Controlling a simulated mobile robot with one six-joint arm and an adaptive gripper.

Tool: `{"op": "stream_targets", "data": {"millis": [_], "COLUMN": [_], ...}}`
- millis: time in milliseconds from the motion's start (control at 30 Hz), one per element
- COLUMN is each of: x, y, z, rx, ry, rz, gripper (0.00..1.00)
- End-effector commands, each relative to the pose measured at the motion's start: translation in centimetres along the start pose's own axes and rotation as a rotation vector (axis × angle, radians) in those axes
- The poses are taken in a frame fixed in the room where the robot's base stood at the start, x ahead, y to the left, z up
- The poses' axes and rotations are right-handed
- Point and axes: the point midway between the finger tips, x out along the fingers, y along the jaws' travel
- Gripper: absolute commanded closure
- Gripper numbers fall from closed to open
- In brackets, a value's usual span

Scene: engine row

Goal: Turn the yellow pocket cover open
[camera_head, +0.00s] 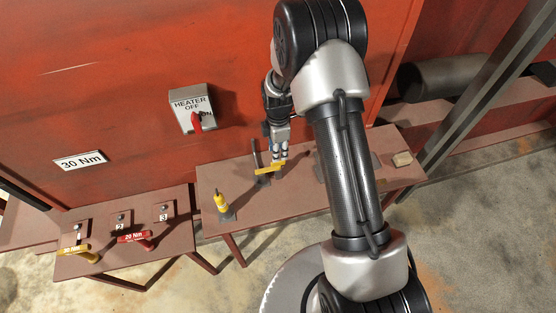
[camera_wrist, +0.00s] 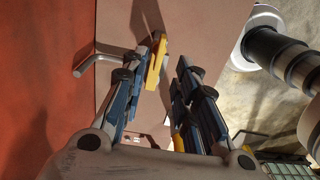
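The yellow pocket cover (camera_head: 267,169) appears as a flat yellow bar at a grey upright rod on the right-hand bench. My gripper (camera_head: 280,155) points down at its right end. In the wrist view the yellow cover (camera_wrist: 154,66) lies along the inner side of the left finger, near its tip; I cannot tell whether they touch. My gripper (camera_wrist: 171,52) is open there, with a gap between the fingers and the right finger clear of the cover. The pocket under the cover is not clearly visible.
A grey bent rod (camera_wrist: 98,58) lies left of the fingers. A yellow pointed tool (camera_head: 224,204) stands at the bench's left. The left bench holds a red-handled tool (camera_head: 134,237) and a yellow-handled one (camera_head: 78,251). A heater switch box (camera_head: 193,108) hangs on the red wall.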

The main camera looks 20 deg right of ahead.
Motion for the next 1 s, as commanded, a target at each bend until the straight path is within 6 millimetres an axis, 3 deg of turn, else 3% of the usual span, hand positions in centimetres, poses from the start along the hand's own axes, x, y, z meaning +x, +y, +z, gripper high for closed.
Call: {"op": "stream_targets", "data": {"millis": [33,200,400,767,1000], "x": [1.3,4.3,6.2,6.5,6.5], "y": [-0.1,-0.1,0.0,0.0,0.0], "z": [0.0,0.0,0.0,0.0,0.0], "rx": [0.0,0.0,0.001,0.001,0.001], "ry": [0.0,0.0,0.0,0.0,0.0], "rz": [-0.005,-0.002,0.0,0.001,0.001], "gripper": [0.72,0.72,0.72,0.73,0.89]}}
